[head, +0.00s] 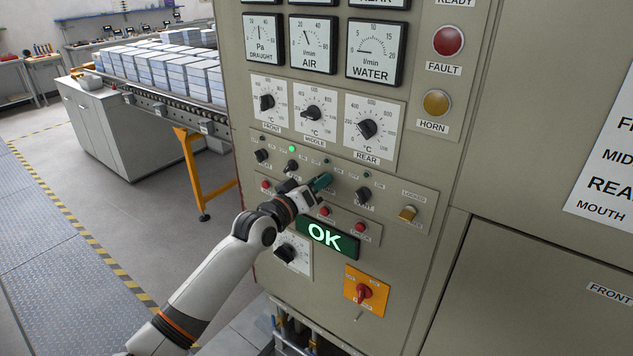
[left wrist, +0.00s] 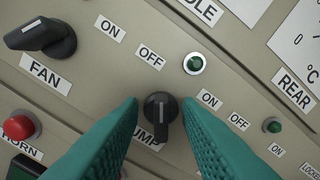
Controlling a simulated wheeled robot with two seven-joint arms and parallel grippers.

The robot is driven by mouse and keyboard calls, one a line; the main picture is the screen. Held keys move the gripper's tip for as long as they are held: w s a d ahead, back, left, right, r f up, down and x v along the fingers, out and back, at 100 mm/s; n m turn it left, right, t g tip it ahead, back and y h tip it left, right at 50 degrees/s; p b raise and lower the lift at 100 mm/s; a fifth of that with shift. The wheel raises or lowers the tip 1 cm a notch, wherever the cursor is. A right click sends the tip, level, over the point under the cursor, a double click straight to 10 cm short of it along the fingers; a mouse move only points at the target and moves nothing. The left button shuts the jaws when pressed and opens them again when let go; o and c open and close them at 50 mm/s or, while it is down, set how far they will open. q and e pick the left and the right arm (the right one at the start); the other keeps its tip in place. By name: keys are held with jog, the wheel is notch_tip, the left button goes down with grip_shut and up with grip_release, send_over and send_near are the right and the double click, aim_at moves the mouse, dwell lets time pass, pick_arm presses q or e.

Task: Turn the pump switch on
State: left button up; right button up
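My left gripper (left wrist: 160,102) has green fingers, open, one on each side of the knob with small gaps. In the head view my left gripper (head: 323,182) is at the panel and hides the pump switch. My right gripper is not in view.
The fan switch (left wrist: 42,38) is to the left, with a red button (left wrist: 18,127) below. Another black switch (head: 363,195) is to the right. A lit OK display (head: 327,236) and a red-and-yellow main switch (head: 364,291) sit lower on the panel.

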pick_arm(q)
grip_shut()
dwell(0.3)
jog(key=shift+s+d+m+b, duration=0.1)
jog(key=shift+m+b, duration=1.1)
jog(key=shift+m, duration=2.3)
jog(key=shift+d+m+b, duration=0.1)
jog(key=shift+m+b, duration=1.05)
jog(key=shift+m, duration=2.35)
